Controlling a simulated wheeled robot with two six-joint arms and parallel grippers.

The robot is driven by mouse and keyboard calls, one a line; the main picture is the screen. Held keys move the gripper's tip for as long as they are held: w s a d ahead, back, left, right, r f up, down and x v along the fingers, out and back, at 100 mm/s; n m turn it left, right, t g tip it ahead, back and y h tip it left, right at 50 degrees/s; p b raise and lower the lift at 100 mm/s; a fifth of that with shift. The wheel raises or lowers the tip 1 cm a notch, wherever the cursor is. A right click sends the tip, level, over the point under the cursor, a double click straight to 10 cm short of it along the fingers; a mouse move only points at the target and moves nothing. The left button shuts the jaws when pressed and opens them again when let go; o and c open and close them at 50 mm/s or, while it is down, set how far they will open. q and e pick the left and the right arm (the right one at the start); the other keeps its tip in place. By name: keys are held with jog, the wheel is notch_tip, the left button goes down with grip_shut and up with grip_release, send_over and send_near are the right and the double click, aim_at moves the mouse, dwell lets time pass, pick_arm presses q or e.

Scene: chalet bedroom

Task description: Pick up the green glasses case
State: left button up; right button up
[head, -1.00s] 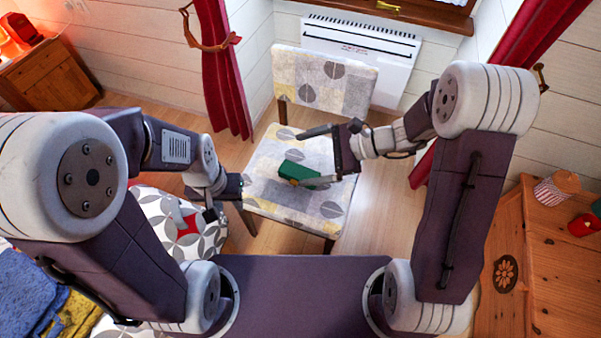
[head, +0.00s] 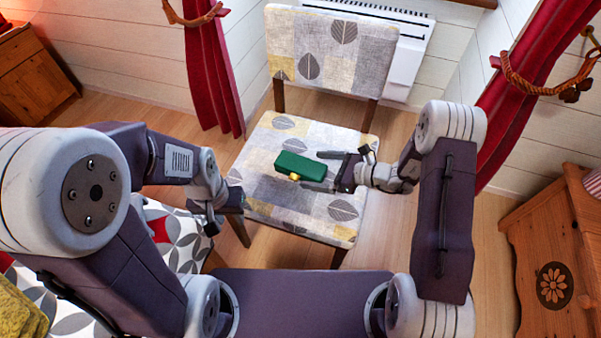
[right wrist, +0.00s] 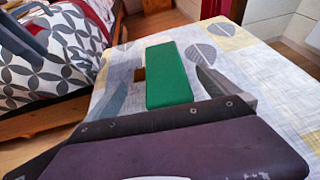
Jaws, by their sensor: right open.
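The green glasses case (head: 300,165) lies on the seat of the patterned chair (head: 262,210), with a small yellow item (head: 294,177) at its near edge. My right gripper (head: 318,170) is open just to the right of the case, its fingers pointing left toward it. In the right wrist view the green case (right wrist: 168,75) lies ahead of the open right gripper (right wrist: 165,88), between the lines of its fingers. My left gripper (head: 225,212) is left of the chair, away from the case; its jaws are too small and dark to read.
The chair's backrest (head: 330,50) rises behind the seat, before a white heater (head: 408,60). A bed with a patterned cover (head: 180,240) is at left. A wooden cabinet (head: 545,260) stands at right. Red curtains (head: 210,70) hang on both sides.

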aim_at(303, 168)
jog(key=b+x, duration=0.3)
jog(key=x, duration=0.2)
jog(key=shift+s, duration=0.15)
jog(key=shift+a, duration=0.15)
jog(key=shift+r, duration=0.1)
jog(key=c, duration=1.5)
jog(key=shift+c, duration=0.2)
jog(key=shift+r, duration=0.1)
jog(key=r+p, duration=0.2)
jog(key=r, duration=0.1)
jog(key=r+p, duration=0.1)
jog(key=r, duration=0.1)
jog(key=shift+d, duration=0.3)
jog(key=p+v, duration=0.1)
jog(key=v, duration=0.3)
jog(key=p+v, duration=0.2)
jog(key=v, duration=0.1)
jog(key=r+p+v, duration=0.1)
jog(key=p+v, duration=0.1)
jog(key=v, duration=0.2)
jog(key=shift+s+r, duration=0.2)
jog(key=shift+s, duration=0.15)
jog(key=shift+s+d+r, duration=0.1)
jog(key=shift+s+d, duration=0.1)
jog(key=shift+d, duration=0.1)
